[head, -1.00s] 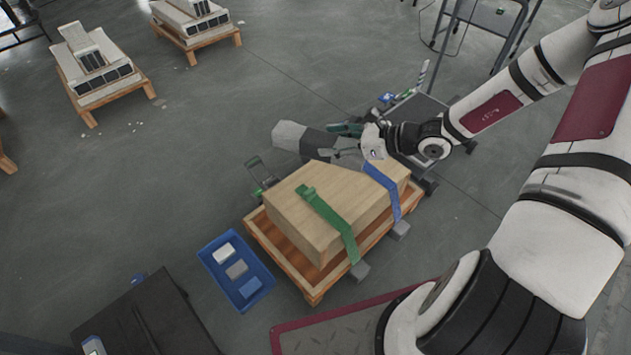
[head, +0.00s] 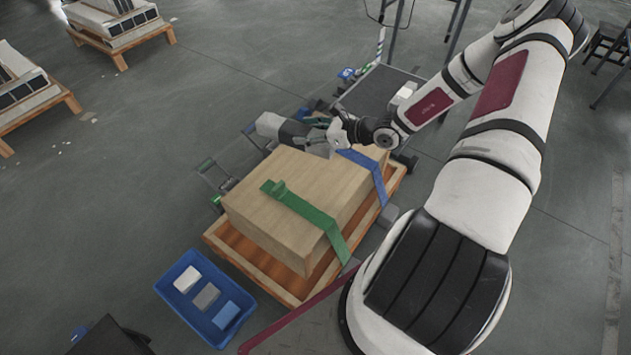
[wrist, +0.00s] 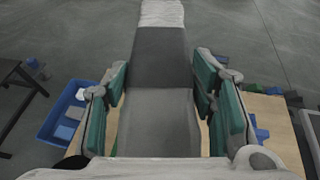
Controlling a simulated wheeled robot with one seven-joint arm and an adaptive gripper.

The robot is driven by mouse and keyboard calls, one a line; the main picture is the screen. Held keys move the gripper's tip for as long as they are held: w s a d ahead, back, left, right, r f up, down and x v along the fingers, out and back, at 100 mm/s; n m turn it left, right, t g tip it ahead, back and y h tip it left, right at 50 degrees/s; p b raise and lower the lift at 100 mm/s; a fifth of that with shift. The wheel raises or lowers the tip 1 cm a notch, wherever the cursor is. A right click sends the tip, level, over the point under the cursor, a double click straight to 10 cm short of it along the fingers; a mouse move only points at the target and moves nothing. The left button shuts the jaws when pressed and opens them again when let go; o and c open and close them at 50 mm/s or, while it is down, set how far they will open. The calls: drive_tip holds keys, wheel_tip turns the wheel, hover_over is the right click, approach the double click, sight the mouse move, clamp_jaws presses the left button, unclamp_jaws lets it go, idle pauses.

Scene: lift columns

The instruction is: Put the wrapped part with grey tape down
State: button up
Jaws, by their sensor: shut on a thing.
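My gripper (head: 327,139) is shut on the wrapped part with grey tape (head: 280,129), a long pale grey bundle. The part sticks out to the left in the head view, over the far edge of a wooden box (head: 290,195). In the wrist view, my gripper's teal-padded fingers (wrist: 161,112) flank the part (wrist: 160,138) on both sides. A darker grey tape band (wrist: 160,57) crosses it, and its far end is whitish. The part looks held above the box; the exact gap cannot be told.
The box sits on a wooden pallet (head: 262,277) with a green strap (head: 312,218) and a blue strap (head: 372,172) over it. A blue bin (head: 213,325) holds white, grey and blue blocks. A dark-topped cart (head: 385,92) stands behind.

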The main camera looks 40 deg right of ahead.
drive_tip(key=m+t+h+b, duration=0.1)
drive_tip(key=m+h+b, duration=0.1)
drive_tip(key=b, duration=0.5)
hover_over(326, 178)
wheel_tip(326, 178, down, 11)
wheel_tip(326, 178, down, 10)
drive_tip(key=b, duration=0.4)
drive_tip(key=shift+f, duration=0.1)
drive_tip(key=o, duration=1.7)
drive_tip(key=shift+f, duration=0.1)
